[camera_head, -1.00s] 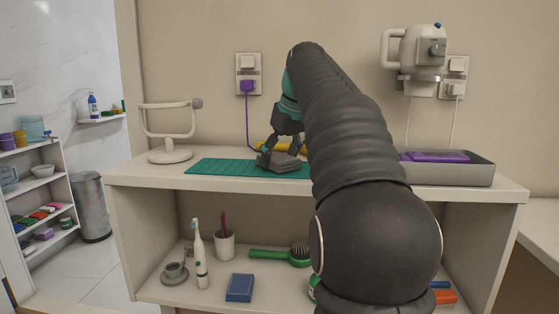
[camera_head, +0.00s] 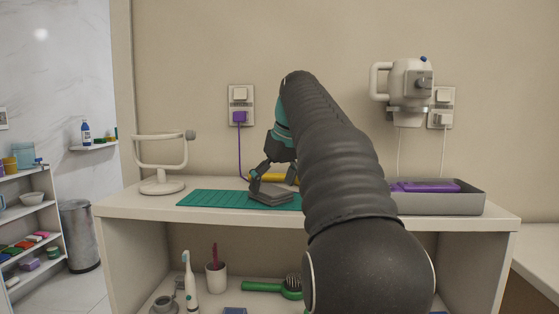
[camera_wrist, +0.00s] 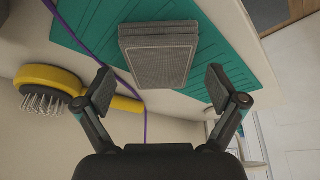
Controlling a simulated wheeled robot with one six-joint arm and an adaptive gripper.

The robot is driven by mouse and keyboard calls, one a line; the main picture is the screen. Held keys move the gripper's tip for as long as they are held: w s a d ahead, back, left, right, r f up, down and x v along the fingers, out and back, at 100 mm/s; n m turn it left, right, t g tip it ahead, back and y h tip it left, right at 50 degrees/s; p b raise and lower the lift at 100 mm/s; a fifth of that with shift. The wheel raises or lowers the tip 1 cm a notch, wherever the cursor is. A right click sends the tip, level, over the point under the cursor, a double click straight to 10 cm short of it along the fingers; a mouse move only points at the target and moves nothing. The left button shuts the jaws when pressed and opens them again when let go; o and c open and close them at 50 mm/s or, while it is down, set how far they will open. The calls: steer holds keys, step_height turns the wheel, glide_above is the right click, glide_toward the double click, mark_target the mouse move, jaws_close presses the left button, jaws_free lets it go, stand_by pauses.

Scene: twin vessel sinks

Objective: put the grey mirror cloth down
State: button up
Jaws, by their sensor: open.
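The grey mirror cloth (camera_head: 271,194) is a folded grey stack lying on the green mat (camera_head: 212,199) on the counter top. It also shows in the wrist view (camera_wrist: 159,55), flat on the mat, beyond the fingertips. My gripper (camera_head: 273,180) is above the cloth in the head view. In the wrist view my gripper (camera_wrist: 160,90) is open, with one finger on each side and a clear gap around the cloth's near end. Whether a fingertip still touches the cloth is hard to tell. My arm hides the right part of the mat in the head view.
A yellow hairbrush (camera_wrist: 50,83) lies beside the mat, with a purple cord (camera_wrist: 110,68) running near it. A white stand (camera_head: 162,165) is at left. A grey tray (camera_head: 440,200) with a purple item is at right. Toiletries stand on the shelf below.

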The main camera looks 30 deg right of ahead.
steer(key=p+v, duration=0.1)
steer(key=v, duration=0.9)
steer(key=shift+r, duration=0.35)
steer(key=shift+s, duration=0.15)
steer(key=s+a+f, duration=0.5)
steer(key=s+f, duration=0.2)
steer(key=f, duration=0.4)
steer(key=s+a+f+m, duration=0.1)
steer(key=s+a+f, duration=0.5)
steer(key=f, duration=0.5)
steer(key=s+a+f+m+t, duration=0.1)
steer(key=s+a+f, duration=0.5)
steer(key=s+f, duration=0.4)
step_height(320, 180, down, 2)
steer(key=shift+a+f+h, duration=0.1)
steer(key=shift+a+h, duration=0.15)
steer(key=shift+h, duration=0.15)
steer(key=shift+o, duration=0.5)
